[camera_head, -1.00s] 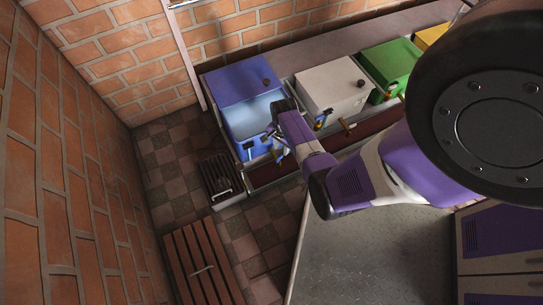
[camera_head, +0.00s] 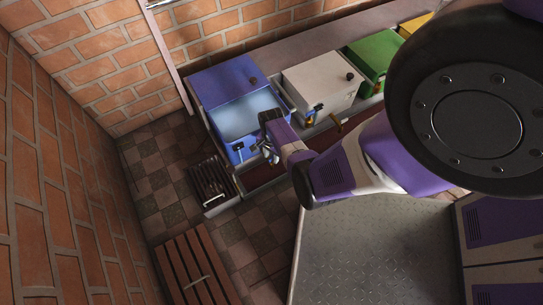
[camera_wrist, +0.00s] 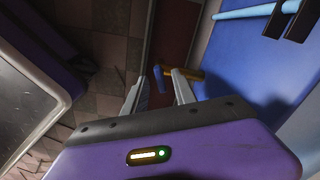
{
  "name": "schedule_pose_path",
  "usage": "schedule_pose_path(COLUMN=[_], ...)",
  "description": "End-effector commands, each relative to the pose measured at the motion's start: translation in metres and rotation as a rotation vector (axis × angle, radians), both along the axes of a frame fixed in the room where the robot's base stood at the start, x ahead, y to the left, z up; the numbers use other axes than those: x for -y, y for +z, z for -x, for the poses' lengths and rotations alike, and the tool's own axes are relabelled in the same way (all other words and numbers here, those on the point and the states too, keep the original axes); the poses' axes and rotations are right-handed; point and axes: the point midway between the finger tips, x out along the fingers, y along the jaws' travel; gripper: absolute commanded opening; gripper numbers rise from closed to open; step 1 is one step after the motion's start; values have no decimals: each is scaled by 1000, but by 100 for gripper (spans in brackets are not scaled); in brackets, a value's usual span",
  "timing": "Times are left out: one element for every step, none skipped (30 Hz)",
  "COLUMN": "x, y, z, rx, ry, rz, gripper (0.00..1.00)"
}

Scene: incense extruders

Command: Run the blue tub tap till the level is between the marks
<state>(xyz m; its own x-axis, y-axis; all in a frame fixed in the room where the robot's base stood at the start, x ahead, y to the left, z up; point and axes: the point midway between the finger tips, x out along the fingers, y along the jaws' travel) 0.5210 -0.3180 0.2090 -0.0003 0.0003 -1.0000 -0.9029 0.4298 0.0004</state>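The blue tub (camera_head: 222,88) stands at the left end of a row of tubs, with pale blue liquid showing in its open front part. My gripper (camera_head: 266,156) is in front of the tub's lower right front. In the wrist view, my gripper (camera_wrist: 158,78) is open, its two fingers apart. A brass tap part (camera_wrist: 190,74) on the blue tub (camera_wrist: 232,60) lies at the fingertips, partly behind the right finger; I cannot tell whether they touch. A light blue tube (camera_wrist: 245,12) and dark bars (camera_wrist: 299,22) show on the tub front. The level against any marks is not readable.
A white tub (camera_head: 318,84) and a green tub (camera_head: 372,62) stand to the right. A dark grate (camera_head: 212,178) and wooden slats (camera_head: 190,270) lie on the tiled floor to the left. A brick wall (camera_head: 60,200) bounds the left side.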

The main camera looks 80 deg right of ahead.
Motion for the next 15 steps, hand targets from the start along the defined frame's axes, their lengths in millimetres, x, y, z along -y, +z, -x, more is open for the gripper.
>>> schedule_pose_path(x=[0,0,0,0,0,0,0,0,0,0,0,0,0,0,0], y=[0,0,0,0,0,0,0,0,0,0,0,0,1,1,1], z=[0,0,0,0,0,0,0,0,0,0,0,0,0,0,0], rx=[0,0,0,0,0,0,0,0,0,0,0,0,0,0,0], ry=[0,0,0,0,0,0,0,0,0,0,0,-1,-4,-11,-27], rz=[0,0,0,0,0,0,0,0,0,0,0,0,0,0,0], gripper=[33,29,21,15,9,1,0,0,0,0,0,0,0,0,0])
